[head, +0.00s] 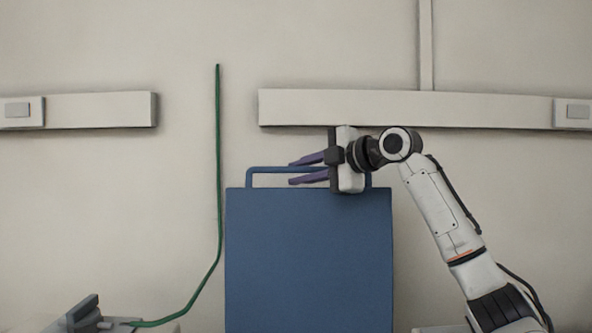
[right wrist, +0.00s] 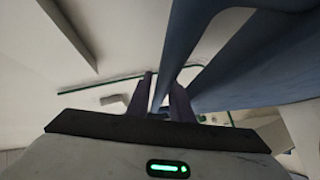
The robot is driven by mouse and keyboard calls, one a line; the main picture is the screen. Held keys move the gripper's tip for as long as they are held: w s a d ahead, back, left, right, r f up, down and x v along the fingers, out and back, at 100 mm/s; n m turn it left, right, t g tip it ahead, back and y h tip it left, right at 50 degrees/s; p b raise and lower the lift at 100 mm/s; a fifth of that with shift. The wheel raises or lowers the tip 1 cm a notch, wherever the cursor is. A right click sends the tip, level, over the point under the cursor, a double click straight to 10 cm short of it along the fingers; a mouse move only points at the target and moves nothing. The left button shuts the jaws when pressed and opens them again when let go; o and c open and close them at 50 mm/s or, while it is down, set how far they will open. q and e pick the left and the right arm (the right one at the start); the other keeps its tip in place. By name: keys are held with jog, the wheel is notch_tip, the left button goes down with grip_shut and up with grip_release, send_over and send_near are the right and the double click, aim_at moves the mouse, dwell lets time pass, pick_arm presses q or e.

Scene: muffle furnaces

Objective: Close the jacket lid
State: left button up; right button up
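The jacket lid (head: 308,260) is a large flat blue panel standing upright in the middle of the head view. A blue bar handle (head: 262,170) runs along its top edge. My right gripper (head: 291,172) comes in from the right at the handle, with its purple fingers pointing left. One finger is above the bar and one below, with a visible gap between them. In the right wrist view, the handle (right wrist: 206,30) runs down between the two fingers. Whether either finger touches the bar is unclear. My left gripper is not in view.
A green hose (head: 218,150) rises left of the lid and bends down to a grey fitting (head: 85,314) at the bottom left. A pale wall rail (head: 430,108) runs behind the gripper; another (head: 100,109) is at left.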

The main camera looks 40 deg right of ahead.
jog(key=shift+w+f, duration=0.15)
jog(key=shift+w, duration=0.5)
grip_shut()
jog(key=shift+a, duration=0.15)
